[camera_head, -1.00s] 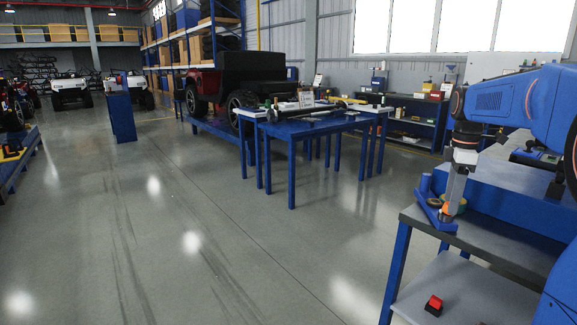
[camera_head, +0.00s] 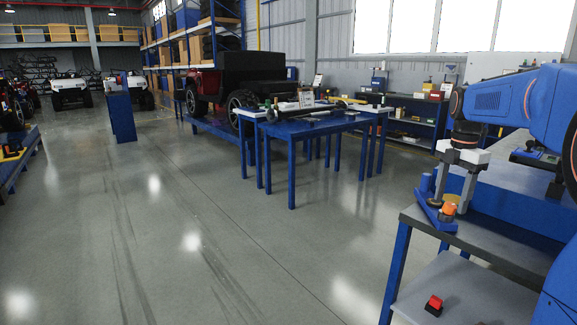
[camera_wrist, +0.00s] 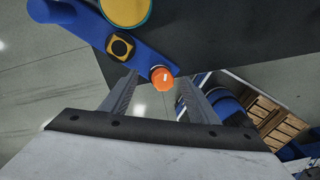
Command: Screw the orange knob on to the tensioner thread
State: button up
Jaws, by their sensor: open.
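The orange knob (camera_wrist: 162,78) sits at the end of a blue bracket (camera_wrist: 128,42) in the wrist view, with a small light mark on its top. The knob also shows in the head view (camera_head: 450,209), near the front edge of the grey bench. My gripper (camera_wrist: 162,85) is open, with a finger on either side of the knob and a gap to each. In the head view my gripper (camera_head: 454,204) points down over the bracket. The thread is not visible; the knob seems to cover it, and I cannot tell how far the knob is on.
A blue housing (camera_head: 510,195) stands behind on the bench (camera_head: 490,240). A red button box (camera_head: 433,304) is on the lower shelf. Open floor lies to the left.

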jog(key=n, duration=0.3)
jog(key=shift+n, duration=0.3)
jog(key=shift+f, duration=1.2)
grip_shut()
